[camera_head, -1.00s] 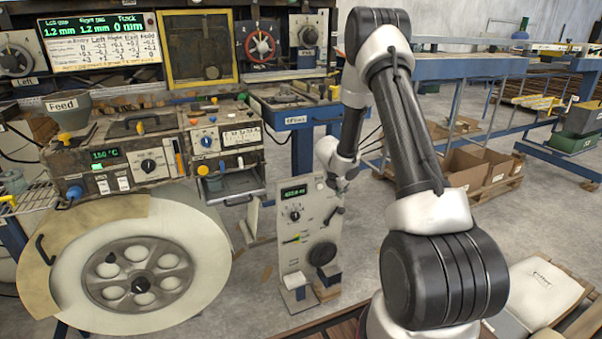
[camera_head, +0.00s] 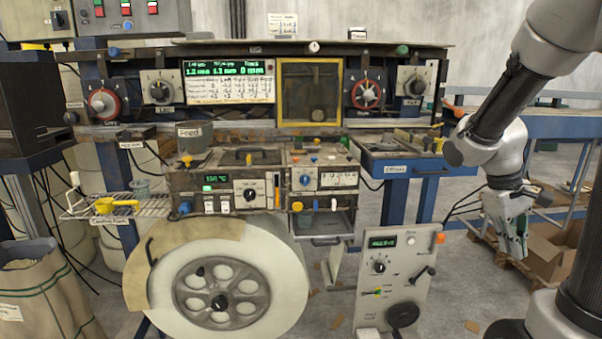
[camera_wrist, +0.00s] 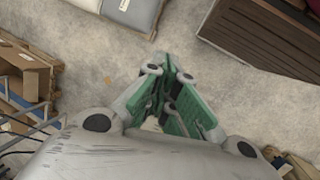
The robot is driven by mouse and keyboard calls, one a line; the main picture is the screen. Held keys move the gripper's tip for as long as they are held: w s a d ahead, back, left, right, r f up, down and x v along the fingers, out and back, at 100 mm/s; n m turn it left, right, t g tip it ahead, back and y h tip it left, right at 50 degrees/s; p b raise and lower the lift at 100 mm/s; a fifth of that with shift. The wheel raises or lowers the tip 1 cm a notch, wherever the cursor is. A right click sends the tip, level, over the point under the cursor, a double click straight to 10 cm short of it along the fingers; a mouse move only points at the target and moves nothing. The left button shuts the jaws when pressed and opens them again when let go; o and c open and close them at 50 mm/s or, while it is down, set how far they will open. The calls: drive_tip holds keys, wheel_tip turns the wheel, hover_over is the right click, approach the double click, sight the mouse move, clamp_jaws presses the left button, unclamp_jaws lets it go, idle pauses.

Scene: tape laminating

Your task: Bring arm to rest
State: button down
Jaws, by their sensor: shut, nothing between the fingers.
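My arm is on the right side of the head view, bent, with my gripper (camera_head: 518,248) hanging down in front of the blue frame and cardboard boxes. In the wrist view, my gripper (camera_wrist: 165,62) shows green-sided fingers close together and empty, above bare concrete floor. Nothing is held, and no object touches the fingers.
The laminating machine with its large wheel (camera_head: 218,292) fills the centre and left. A grey control panel (camera_head: 395,275) stands between it and my arm. A cardboard box (camera_head: 552,252) lies behind my gripper. A wooden crate (camera_wrist: 262,45) and white packages (camera_wrist: 130,12) flank clear floor.

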drive_tip(key=s+a+r+m+t+y, duration=0.1)
drive_tip(key=s+a+r+t+y, duration=0.2)
drive_tip(key=s+a+r+t, duration=0.3)
drive_tip(key=s+a+r, duration=0.3)
drive_tip(key=a+r, duration=0.1)
drive_tip(key=a, duration=0.1)
drive_tip(key=shift+a+r+m, duration=0.3)
drive_tip(key=shift+a, duration=0.1)
